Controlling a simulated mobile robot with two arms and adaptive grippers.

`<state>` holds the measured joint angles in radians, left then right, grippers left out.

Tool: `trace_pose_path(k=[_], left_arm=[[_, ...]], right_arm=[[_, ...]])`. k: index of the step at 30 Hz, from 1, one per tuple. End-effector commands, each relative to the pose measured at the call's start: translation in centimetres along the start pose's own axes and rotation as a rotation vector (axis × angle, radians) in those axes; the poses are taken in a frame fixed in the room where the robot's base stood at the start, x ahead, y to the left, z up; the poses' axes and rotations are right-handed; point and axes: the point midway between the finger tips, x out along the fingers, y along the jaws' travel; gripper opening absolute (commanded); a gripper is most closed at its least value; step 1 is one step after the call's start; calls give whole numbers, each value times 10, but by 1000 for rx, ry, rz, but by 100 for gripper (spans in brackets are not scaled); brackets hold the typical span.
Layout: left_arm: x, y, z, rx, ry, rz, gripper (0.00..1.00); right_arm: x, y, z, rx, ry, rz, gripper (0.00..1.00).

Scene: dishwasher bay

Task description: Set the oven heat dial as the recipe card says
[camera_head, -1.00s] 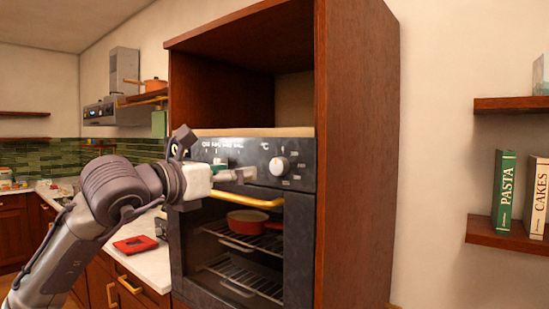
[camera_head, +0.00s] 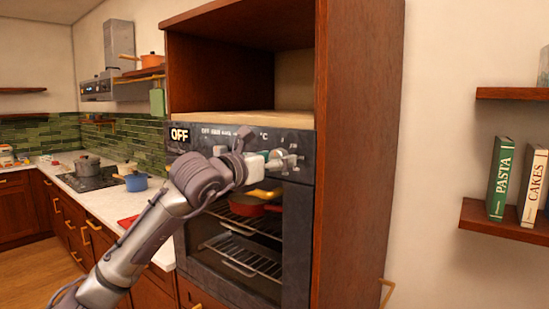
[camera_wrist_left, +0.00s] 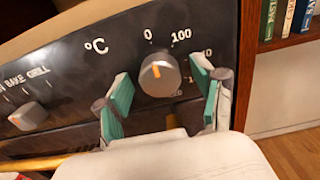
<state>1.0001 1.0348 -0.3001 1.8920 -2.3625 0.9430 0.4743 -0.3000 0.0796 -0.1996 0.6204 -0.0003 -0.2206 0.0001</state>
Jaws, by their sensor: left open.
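The heat dial (camera_wrist_left: 160,75) is a round grey knob with an orange mark, under the °C label on the oven's dark panel. In the left wrist view its mark points up, roughly toward 0; the scale shows 0 and 100, with other numbers partly covered. My left gripper (camera_wrist_left: 162,98) is open, its teal-padded fingers on either side of the dial's lower part; I cannot tell whether they touch it. In the head view this gripper (camera_head: 283,159) is at the panel's right part and largely covers the dial. My right gripper and the recipe card are not in view.
A second knob (camera_wrist_left: 28,115) sits left of the dial, below BAKE and GRILL. A yellow oven handle (camera_wrist_left: 50,163) runs below the panel. The oven (camera_head: 245,270) holds a red pan (camera_head: 247,206). The cabinet's side wall (camera_head: 355,150) stands close on the right.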

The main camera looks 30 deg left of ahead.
Motion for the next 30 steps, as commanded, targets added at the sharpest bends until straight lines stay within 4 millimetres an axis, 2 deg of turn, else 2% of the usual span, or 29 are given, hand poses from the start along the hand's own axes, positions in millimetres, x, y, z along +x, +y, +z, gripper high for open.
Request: trace_pose_path(k=[2,12,23,30], left_arm=[[0,0,0,0,0,0,65],[0,0,0,0,0,0,9],[-1,0,0,58,-1,1,8],[-1,0,0,218,-3,1,8]], right_arm=[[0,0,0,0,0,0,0],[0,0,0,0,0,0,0],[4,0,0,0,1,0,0],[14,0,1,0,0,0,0]])
